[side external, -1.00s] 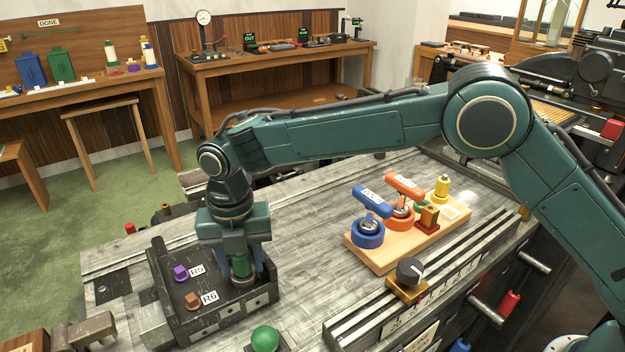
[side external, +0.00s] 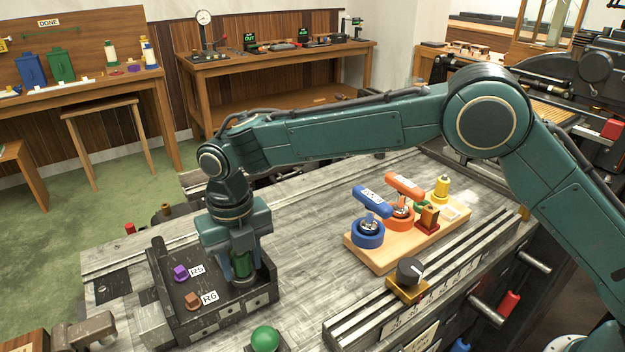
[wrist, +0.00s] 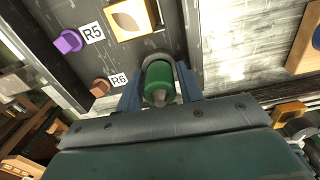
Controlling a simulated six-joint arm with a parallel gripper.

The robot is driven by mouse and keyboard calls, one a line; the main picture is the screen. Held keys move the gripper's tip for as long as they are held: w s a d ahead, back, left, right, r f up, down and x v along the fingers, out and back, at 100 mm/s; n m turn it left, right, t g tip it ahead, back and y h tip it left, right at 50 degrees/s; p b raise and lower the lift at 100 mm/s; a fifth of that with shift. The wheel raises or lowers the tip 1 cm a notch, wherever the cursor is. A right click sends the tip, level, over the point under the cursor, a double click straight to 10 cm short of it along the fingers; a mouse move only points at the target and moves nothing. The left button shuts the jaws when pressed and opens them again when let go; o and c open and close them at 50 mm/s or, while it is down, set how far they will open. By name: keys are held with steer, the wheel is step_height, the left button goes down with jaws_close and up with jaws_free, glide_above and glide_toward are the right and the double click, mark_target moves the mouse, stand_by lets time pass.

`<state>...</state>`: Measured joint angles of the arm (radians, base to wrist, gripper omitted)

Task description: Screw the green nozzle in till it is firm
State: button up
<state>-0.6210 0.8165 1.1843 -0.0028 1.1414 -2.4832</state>
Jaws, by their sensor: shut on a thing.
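The green nozzle (side external: 243,262) stands upright at the right part of the dark block (side external: 215,317). In the wrist view the green nozzle (wrist: 160,82) shows as a green cylinder with a grey tip, between my fingers. My gripper (side external: 241,270) points down and is shut on the nozzle. The fingers also show in the wrist view (wrist: 160,92), one on each side of it. The nozzle's lower end and its thread are hidden, so I cannot tell how deep it sits.
A purple plug (side external: 181,272) by label R5 and a brown plug (side external: 192,300) by label R6 sit on the block. A green ball knob (side external: 265,339) is in front. A wooden board (side external: 372,262) with blue and orange clamps, and a black dial (side external: 409,270), stand to the right.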

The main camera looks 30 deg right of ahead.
steer(key=shift+d+m, duration=0.1)
steer(key=shift+m, duration=0.5)
steer(key=o, duration=1.2)
steer(key=shift+o, duration=0.2)
steer(key=shift+d, duration=0.15)
step_height(320, 180, up, 14)
steer(key=shift+a, duration=0.35)
steer(key=shift+c, duration=1)
